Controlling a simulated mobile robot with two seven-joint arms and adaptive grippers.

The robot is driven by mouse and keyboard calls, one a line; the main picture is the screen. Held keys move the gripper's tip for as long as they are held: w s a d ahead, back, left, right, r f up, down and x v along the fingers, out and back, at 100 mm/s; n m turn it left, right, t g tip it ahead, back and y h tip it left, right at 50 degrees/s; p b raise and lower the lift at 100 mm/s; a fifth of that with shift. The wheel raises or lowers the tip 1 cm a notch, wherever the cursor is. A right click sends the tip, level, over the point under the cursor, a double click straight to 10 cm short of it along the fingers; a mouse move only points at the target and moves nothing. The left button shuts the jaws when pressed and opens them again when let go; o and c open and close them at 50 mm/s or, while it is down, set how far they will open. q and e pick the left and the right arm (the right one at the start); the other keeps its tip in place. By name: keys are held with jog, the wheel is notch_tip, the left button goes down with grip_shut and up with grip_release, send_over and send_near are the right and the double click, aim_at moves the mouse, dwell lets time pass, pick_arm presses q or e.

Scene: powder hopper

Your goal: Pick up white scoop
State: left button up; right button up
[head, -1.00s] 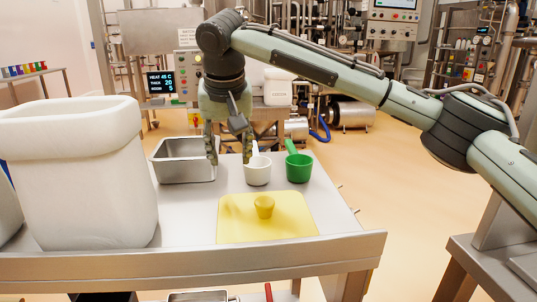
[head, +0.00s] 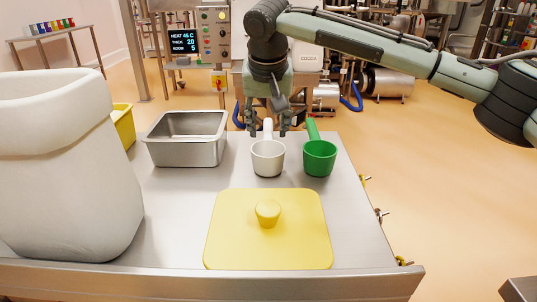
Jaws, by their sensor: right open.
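The white scoop (head: 267,158) stands on the steel table, its cup toward me and its handle pointing away. My right gripper (head: 267,131) is open, fingers pointing down, at the white scoop's handle behind the cup. One finger shows on each side of the handle; whether they touch it I cannot tell. My left gripper is not in view.
A green scoop (head: 319,157) stands close on the right. A steel pan (head: 186,139) is to the left, and a big white sack (head: 62,170) fills the left side. A yellow lid with a knob (head: 267,245) lies in front. Bare table (head: 168,215) shows between sack and lid.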

jog(key=shift+x, duration=1.3)
grip_shut()
